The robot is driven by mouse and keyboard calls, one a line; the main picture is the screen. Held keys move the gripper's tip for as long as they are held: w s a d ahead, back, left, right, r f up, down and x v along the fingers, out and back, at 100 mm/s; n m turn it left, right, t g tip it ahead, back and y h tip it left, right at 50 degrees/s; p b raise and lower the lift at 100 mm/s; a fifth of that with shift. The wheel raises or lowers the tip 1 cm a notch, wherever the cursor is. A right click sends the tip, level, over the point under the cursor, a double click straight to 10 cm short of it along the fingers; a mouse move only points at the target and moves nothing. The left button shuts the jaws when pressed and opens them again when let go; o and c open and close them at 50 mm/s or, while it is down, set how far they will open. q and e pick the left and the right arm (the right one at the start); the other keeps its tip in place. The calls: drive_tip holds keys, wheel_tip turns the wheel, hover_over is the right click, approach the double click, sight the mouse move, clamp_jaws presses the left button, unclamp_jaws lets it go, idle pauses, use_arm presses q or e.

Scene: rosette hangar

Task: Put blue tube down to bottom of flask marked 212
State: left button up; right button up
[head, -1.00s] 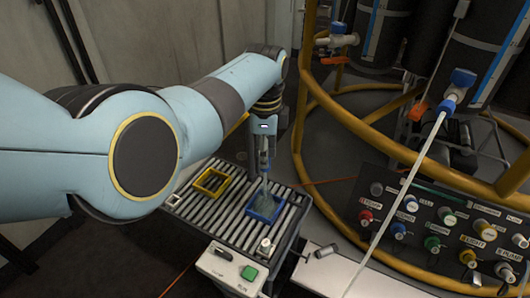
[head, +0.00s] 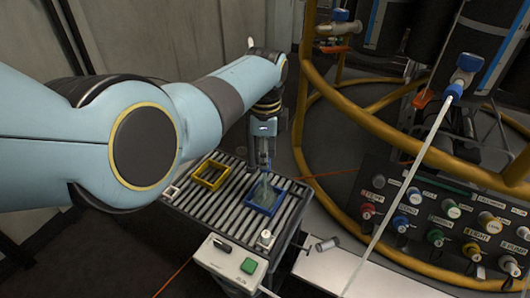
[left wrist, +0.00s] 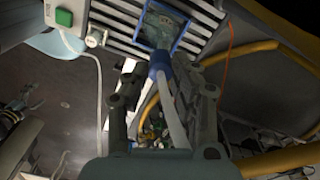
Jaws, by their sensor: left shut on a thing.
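My left gripper (head: 264,166) points down over the blue square frame (head: 279,203) on the slatted bench. A clear, greyish flask (head: 261,190) stands within the frame; no number on it is readable. In the left wrist view, my gripper (left wrist: 162,75) is shut on a slim tube with a blue end (left wrist: 159,62) and a pale shaft. The blue end points toward the blue frame (left wrist: 178,42). I cannot tell how far the tube is inside the flask. My right gripper is not in view.
A control box with a green button (head: 249,266) is in front. A yellow pipe cage (head: 315,165) and a knob panel (head: 430,220) stand right.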

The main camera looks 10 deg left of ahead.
use_arm(q)
drive_tip(key=shift+f, duration=0.1)
idle(0.3)
drive_tip(key=o, duration=1)
drive_tip(key=shift+f, duration=0.1)
drive_tip(key=shift+o, duration=0.2)
drive_tip(key=o, duration=0.5)
drive_tip(key=shift+s, duration=0.1)
wheel_tip(320, 180, up, 6)
drive_tip(key=p, duration=0.6)
